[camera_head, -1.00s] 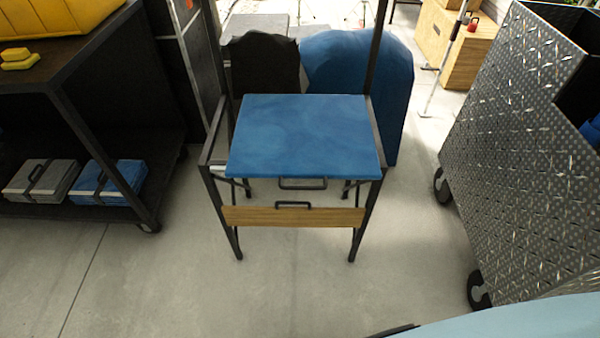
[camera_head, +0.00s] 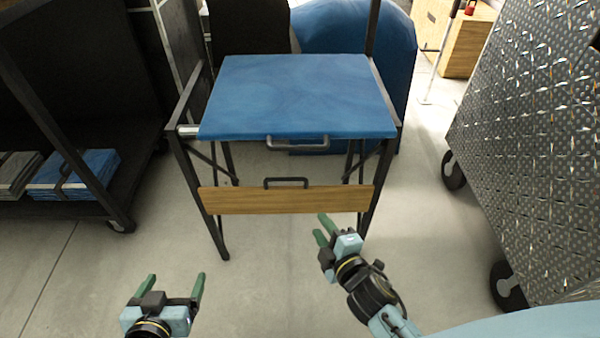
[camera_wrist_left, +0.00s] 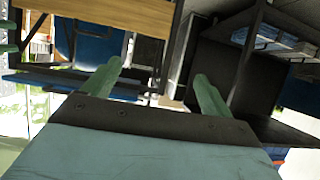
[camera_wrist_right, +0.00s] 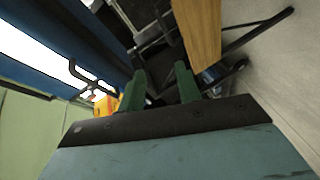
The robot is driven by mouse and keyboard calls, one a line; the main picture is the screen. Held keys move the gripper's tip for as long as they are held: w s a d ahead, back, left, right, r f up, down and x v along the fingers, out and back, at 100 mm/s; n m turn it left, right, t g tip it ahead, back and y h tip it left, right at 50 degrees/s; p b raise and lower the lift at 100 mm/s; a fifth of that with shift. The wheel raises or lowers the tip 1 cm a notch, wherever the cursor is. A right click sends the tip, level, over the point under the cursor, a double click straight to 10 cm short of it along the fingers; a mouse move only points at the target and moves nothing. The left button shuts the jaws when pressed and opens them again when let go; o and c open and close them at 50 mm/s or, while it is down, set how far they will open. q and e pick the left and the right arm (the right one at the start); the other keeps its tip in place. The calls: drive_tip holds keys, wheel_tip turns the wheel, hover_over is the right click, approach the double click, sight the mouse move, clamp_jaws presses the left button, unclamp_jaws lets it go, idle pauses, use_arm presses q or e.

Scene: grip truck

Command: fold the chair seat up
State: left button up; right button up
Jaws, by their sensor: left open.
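The chair has a flat blue seat (camera_head: 297,95) in a dark metal frame. A dark handle (camera_head: 297,145) hangs at the seat's front edge. Below it is a wooden footrest board (camera_head: 290,200) with its own handle. My left gripper (camera_head: 174,280) is open and empty, low in front of the chair's left leg. My right gripper (camera_head: 321,228) is in front of and just below the right part of the board, apart from the seat. Its fingers look parted and empty in the right wrist view (camera_wrist_right: 158,88), where the seat handle (camera_wrist_right: 85,82) shows to their left.
A dark shelf cart (camera_head: 85,190) with folded blue and grey items stands at the left. A diamond-plate metal cart (camera_head: 530,150) on wheels stands at the right. A blue rounded object (camera_head: 350,40) is behind the chair. The floor in front is clear.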

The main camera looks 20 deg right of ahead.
sight(301, 150)
wheel_tip(301, 150, up, 10)
drive_tip(key=r+n+t+b, duration=0.1)
drive_tip(key=n+t+b, duration=0.3)
drive_tip(key=t+b, duration=0.15)
use_arm(q)
wheel_tip(301, 150, up, 16)
drive_tip(key=s+d+t+h+b, duration=0.1)
drive_tip(key=t+h, duration=0.1)
drive_tip(key=t, duration=0.4)
drive_tip(key=shift+t, duration=0.3)
use_arm(e)
drive_tip(key=shift+g+y, duration=0.3)
drive_tip(key=shift+g, duration=0.15)
drive_tip(key=shift+x, duration=6.9)
drive_tip(key=shift+d+r, duration=0.1)
clamp_jaws()
